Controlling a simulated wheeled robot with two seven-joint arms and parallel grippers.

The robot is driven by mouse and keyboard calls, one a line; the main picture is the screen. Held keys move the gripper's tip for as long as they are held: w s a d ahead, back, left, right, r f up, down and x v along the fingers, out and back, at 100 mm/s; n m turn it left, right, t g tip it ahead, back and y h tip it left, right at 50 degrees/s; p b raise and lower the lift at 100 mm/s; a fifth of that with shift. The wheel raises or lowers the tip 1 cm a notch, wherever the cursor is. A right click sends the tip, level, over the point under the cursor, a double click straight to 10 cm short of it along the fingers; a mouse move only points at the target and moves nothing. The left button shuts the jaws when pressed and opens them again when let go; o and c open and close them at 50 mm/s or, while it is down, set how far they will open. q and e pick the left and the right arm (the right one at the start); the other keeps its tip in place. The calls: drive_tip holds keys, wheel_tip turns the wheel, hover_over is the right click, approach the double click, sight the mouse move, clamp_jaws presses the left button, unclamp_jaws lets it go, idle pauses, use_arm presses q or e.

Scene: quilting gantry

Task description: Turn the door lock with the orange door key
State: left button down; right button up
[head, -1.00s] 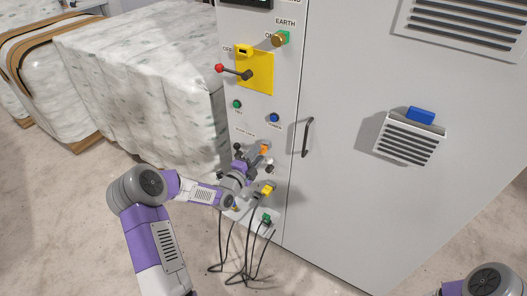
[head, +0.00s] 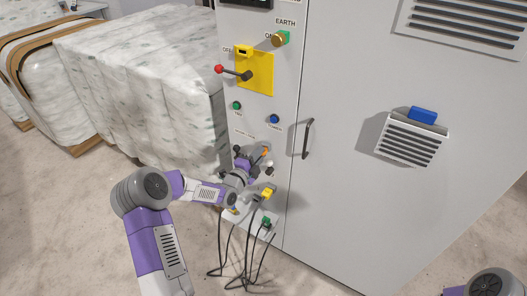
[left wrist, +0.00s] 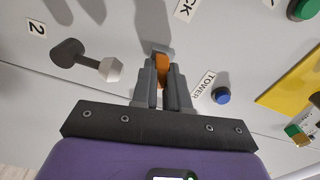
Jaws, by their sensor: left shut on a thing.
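The orange door key (left wrist: 162,70) shows between the fingertips of my left gripper (left wrist: 161,80) in the left wrist view. The gripper is shut on the key, and the key's far end is at the grey cabinet panel. The door lock behind it is mostly hidden by the key and fingers. In the head view my left gripper (head: 257,158) is at the lower part of the panel, with a bit of the orange key (head: 266,152) showing beside it. My right gripper is not in view.
The grey cabinet door (head: 350,170) has a dark handle (head: 307,138). A yellow plate with a red-knobbed lever (head: 232,71) is above. Yellow (head: 267,193) and green (head: 266,222) plugs with cables sit below. A dark knob with a pale hex end (left wrist: 88,60) stands left of the key.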

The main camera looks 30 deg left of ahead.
use_arm(q)
drive_tip(key=n, duration=0.3)
drive_tip(key=shift+n+b, duration=0.3)
drive_tip(key=shift+b, duration=0.05)
drive_tip(key=n, duration=0.3)
drive_tip(key=shift+n, duration=0.4)
drive_tip(key=n, duration=0.3)
drive_tip(key=shift+n, duration=0.4)
